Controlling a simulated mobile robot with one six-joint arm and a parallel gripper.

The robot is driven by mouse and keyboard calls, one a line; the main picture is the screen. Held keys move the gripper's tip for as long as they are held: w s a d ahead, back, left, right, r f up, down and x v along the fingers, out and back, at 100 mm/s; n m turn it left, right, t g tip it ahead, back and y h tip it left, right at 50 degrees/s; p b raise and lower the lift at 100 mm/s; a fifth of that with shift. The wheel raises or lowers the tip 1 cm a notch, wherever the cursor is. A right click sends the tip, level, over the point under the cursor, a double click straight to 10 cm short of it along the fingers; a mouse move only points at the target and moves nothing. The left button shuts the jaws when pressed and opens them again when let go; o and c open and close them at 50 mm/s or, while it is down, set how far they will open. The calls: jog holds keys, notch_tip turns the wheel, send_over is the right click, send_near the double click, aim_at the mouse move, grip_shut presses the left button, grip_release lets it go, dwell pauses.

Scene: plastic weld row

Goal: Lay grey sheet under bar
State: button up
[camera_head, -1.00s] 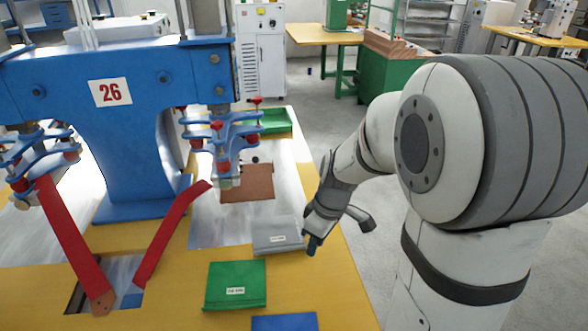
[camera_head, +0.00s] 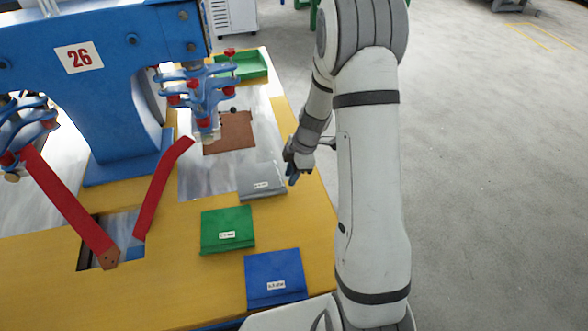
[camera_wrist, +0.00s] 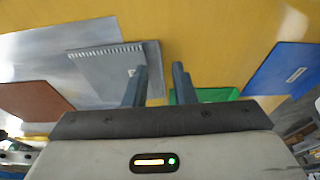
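The grey sheet (camera_head: 262,181), with a small white label, lies flat at the right side of the yellow table. It also shows in the wrist view (camera_wrist: 100,75), partly behind one finger. My gripper (camera_head: 292,180) is at the sheet's right edge in the head view. Whether a finger touches the sheet I cannot tell. The press head (camera_head: 200,95), blue with red knobs, hangs over the metal plate (camera_head: 195,175); the bar under it is hard to make out.
A brown sheet (camera_head: 230,132) lies on the plate below the press head. A green pad (camera_head: 228,230) and a blue pad (camera_head: 274,279) lie nearer on the table. Two red straps (camera_head: 163,190) slope beside the blue press frame (camera_head: 110,120). A green tray (camera_head: 245,66) stands behind.

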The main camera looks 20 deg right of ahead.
aim_at(284, 190)
jog(key=b+x, duration=0.1)
jog(key=x, duration=0.3)
jog(key=shift+d, duration=0.1)
jog(key=b+x, duration=0.2)
jog(key=b, duration=0.1)
grip_shut()
dwell(0.4)
jog(key=shift+r, duration=0.2)
jog(key=shift+r, duration=0.4)
jog(key=shift+r, duration=0.1)
